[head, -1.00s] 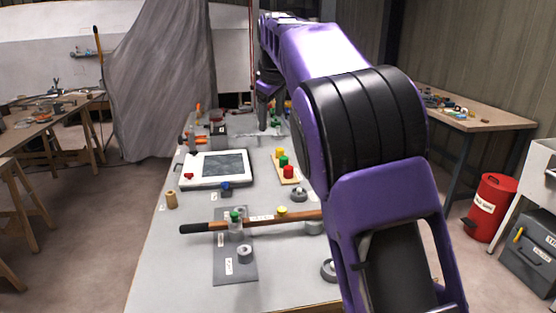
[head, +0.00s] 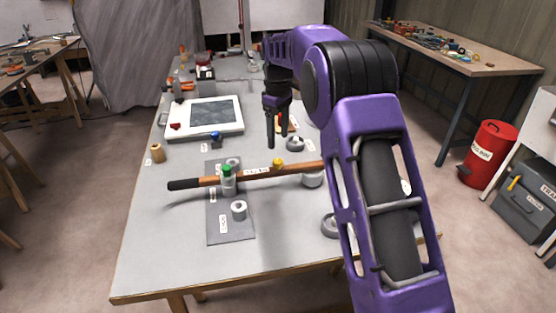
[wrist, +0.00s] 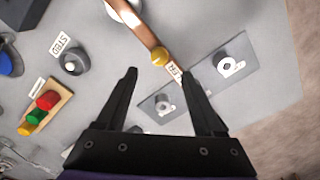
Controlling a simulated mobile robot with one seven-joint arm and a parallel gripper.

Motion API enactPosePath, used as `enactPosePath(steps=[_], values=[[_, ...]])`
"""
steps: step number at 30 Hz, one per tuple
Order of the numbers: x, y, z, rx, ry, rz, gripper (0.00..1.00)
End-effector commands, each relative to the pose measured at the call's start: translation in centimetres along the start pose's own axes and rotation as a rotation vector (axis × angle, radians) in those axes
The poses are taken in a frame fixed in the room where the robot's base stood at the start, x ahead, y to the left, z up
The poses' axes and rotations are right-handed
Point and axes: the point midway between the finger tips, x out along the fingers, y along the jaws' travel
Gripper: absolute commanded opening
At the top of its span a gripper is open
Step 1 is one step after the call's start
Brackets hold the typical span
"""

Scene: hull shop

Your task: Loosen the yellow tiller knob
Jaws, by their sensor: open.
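The yellow tiller knob (head: 277,163) sits on top of the wooden tiller (head: 250,173), which lies across the table with a black grip at its left end. In the wrist view the yellow knob (wrist: 159,56) shows ahead of the fingertips, roughly between them and beyond them. My gripper (head: 277,142) points down above the table, behind the tiller and apart from the knob. Its two fingers also show in the wrist view (wrist: 160,85), spread wide with nothing between them.
A grey plate (head: 231,233) with small round fittings lies under the tiller's left part. Red, green and yellow knobs stand on a wooden strip (wrist: 48,108). A grey round part (head: 295,144) sits close to my gripper. A white framed panel (head: 205,133) lies further left.

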Motion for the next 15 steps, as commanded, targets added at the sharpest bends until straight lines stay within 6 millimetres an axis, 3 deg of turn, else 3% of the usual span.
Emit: enactPosePath(steps=[6,15], values=[[4.8,0.0,0.0,0.0,-0.002,-0.002,0.69],[7.8,0.0,0.0,-0.001,0.001,0.001,0.69]])
